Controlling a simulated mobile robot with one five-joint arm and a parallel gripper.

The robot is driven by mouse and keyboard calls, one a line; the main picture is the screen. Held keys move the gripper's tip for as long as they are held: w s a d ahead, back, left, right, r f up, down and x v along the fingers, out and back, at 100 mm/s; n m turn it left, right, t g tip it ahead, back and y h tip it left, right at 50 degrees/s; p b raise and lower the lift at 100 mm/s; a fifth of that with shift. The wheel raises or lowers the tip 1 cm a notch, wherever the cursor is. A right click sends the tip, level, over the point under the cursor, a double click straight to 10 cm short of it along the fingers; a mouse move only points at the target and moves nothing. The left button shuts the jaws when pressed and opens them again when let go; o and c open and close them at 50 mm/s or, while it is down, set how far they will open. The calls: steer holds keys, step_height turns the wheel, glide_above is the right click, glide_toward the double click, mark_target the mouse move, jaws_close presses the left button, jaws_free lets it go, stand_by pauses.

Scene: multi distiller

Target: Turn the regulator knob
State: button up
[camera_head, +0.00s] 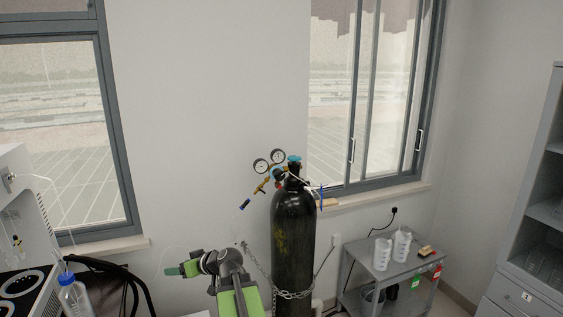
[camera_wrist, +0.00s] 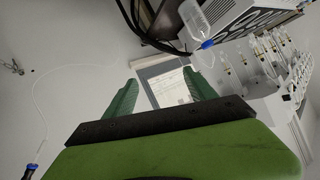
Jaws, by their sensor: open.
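A black gas cylinder (camera_head: 293,240) stands against the wall, held by a chain. On its top is a brass regulator with two round gauges (camera_head: 261,166). A small blue knob (camera_head: 277,174) sits below the gauges, and a teal cap (camera_head: 294,159) tops the cylinder valve. My gripper (camera_head: 173,270) is left of the cylinder and well below the regulator, pointing left, away from it. In the wrist view my green fingers (camera_wrist: 158,93) are spread with nothing between them. The wrist view does not show the knob.
A blue-ended fitting (camera_head: 245,204) hangs from the regulator with a thin tube. A grey cart (camera_head: 370,270) with white containers stands right of the cylinder. Lab equipment (camera_head: 25,220) and a blue-capped bottle (camera_head: 72,293) are at left. The wall between is clear.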

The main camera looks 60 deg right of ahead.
steer(key=s+d+r+m+t+h+p, duration=0.1)
steer(key=s+d+r+h, duration=0.2)
steer(key=d, duration=0.4)
steer(key=s+d+r+m+t+h+p, duration=0.1)
steer(key=s+d+r, duration=0.3)
steer(key=d+r, duration=0.15)
steer(key=s+d+r+m+t+h+p, duration=0.1)
steer(key=s+d+r+h, duration=0.2)
steer(key=d, duration=0.5)
steer(key=m+g+h+p, duration=0.2)
steer(key=m+h, duration=0.2)
steer(key=h, duration=0.2)
glide_toward(281, 176)
steer(key=x, duration=0.9)
steer(key=shift+a, duration=0.1)
